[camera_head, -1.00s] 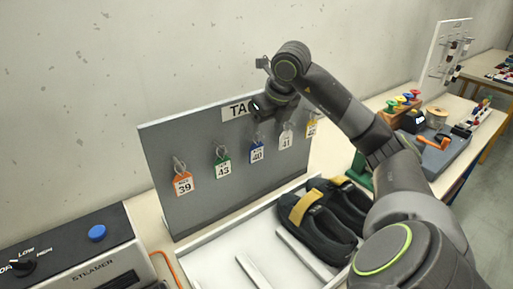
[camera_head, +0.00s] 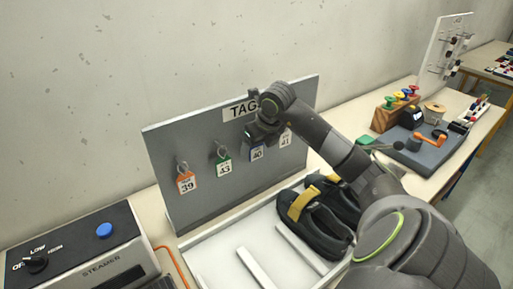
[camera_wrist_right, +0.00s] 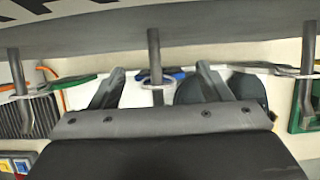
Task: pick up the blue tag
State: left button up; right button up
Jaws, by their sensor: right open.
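The blue tag (camera_head: 257,154), numbered 40, hangs from a peg on the grey tag board (camera_head: 200,145). My right gripper (camera_head: 257,135) is at the board just above the tag and hides its ring and peg in the head view. In the right wrist view the open fingers (camera_wrist_right: 160,70) stand either side of a peg with a metal ring (camera_wrist_right: 155,84). A sliver of blue (camera_wrist_right: 178,74) shows behind that ring. The fingers look empty. My left gripper is not in view.
Below is a white tray (camera_head: 205,240) with dark shoes (camera_head: 318,225). A steamer (camera_head: 75,255) stands at left.

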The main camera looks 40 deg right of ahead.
jog(key=c, duration=1.1)
jog(key=shift+o, duration=0.2)
jog(key=shift+r, duration=0.15)
